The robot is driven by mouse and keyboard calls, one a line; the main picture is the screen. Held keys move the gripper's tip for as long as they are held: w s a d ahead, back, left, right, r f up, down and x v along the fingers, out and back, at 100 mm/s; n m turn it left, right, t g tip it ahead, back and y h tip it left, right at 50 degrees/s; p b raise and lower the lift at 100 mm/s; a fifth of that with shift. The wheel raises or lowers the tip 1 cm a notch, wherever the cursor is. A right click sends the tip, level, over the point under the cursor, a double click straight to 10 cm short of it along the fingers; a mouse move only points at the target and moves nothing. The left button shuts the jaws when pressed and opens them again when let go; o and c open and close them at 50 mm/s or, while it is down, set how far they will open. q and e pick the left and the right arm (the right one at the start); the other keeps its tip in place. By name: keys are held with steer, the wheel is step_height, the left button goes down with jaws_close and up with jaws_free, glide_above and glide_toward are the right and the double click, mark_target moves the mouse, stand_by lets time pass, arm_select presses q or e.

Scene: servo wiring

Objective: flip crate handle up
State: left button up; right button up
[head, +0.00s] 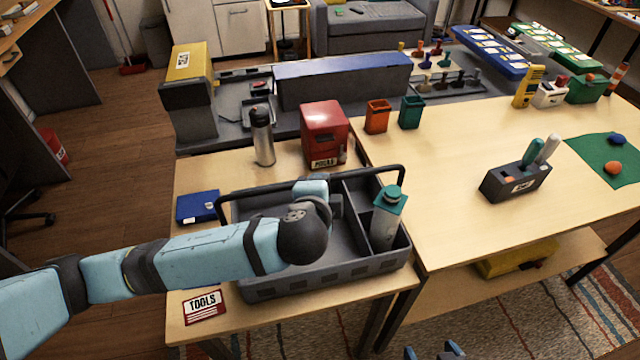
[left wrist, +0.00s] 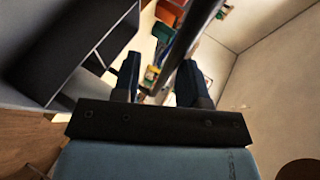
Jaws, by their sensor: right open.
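A grey crate (head: 330,284) with a divider stands on the near wooden table in the head view. Its dark bar handle (head: 268,186) runs along the crate's far side, its ends bending down toward the short sides; its exact tilt is hard to tell. My left arm reaches over the crate, and its wrist hides the middle of the handle. In the left wrist view the handle bar (left wrist: 192,48) passes between the spread fingers of my left gripper (left wrist: 160,68); I cannot tell whether they touch it. My right gripper (head: 434,352) is open and empty at the bottom edge, away from the crate.
A teal-capped bottle (head: 385,222) stands in the crate's right compartment. A red box (head: 325,132) and a steel flask (head: 262,137) stand behind the crate. A blue case (head: 198,206) lies left, and a TOOLS card (head: 204,306) lies in front.

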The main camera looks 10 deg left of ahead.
arm_select(q)
steer(key=shift+o, duration=0.3)
steer(key=shift+r, duration=0.15)
steer(key=v, duration=1.3)
steer(key=shift+s, duration=0.3)
steer(key=shift+a, duration=0.1)
